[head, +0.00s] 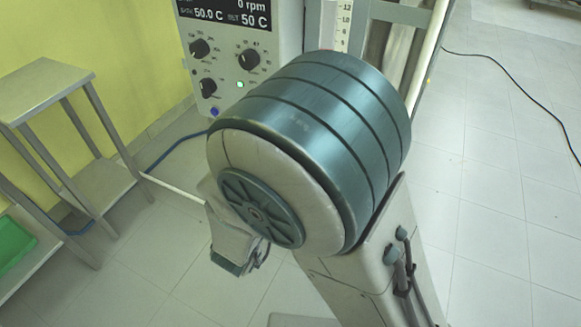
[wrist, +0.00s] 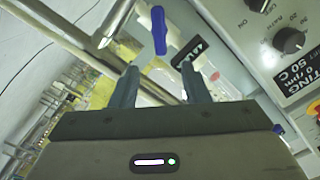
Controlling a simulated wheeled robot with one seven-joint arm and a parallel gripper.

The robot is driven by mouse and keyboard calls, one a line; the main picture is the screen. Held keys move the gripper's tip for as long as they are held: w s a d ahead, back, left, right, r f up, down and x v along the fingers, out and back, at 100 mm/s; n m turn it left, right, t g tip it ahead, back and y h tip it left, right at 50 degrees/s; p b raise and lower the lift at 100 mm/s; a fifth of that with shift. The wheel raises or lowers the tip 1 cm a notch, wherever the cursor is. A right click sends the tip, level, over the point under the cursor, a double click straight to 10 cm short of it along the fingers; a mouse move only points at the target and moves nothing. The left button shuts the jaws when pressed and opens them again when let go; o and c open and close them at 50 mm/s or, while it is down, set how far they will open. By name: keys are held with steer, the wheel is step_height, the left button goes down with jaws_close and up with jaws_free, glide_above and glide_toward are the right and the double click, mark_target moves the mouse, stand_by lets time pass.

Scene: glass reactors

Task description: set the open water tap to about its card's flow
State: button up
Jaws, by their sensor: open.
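In the wrist view, my gripper (wrist: 158,68) is open, with its two fingers apart and nothing between them. A blue lever handle (wrist: 158,30), seemingly the water tap's, stands just beyond the fingertips, roughly in line with the gap. I see no contact with it. A small black tag with white marks (wrist: 190,52) is close to the right finger; its text is too small to read. In the head view my own arm hides the tap and the gripper. A white numbered scale strip (head: 343,22) shows at the top; no flow reading can be made out.
A control box (head: 238,55) with dark knobs and a display stands behind my arm; it also fills the right of the wrist view (wrist: 270,65). A metal pipe (wrist: 112,22) runs near the handle. A steel table (head: 45,85) stands left.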

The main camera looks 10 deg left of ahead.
steer(key=o, duration=0.9)
steer(key=shift+f+n, duration=0.2)
steer(key=shift+n, duration=0.1)
steer(key=o, duration=0.3)
step_height(320, 180, down, 5)
steer(key=n+g+p, duration=0.1)
steer(key=n+p, duration=0.3)
steer(key=n, duration=0.3)
steer(key=shift+d+r+n, duration=0.1)
steer(key=shift+d+n, duration=0.05)
steer(key=shift+n, duration=0.25)
steer(key=shift+o, duration=0.2)
step_height(320, 180, up, 4)
steer(key=a+n+t+p, duration=0.1)
steer(key=n+p, duration=0.3)
steer(key=n, duration=0.5)
steer(key=shift+n, duration=0.3)
steer(key=b+x, duration=0.1)
steer(key=x, duration=1.3)
steer(key=shift+w+a+r, duration=0.1)
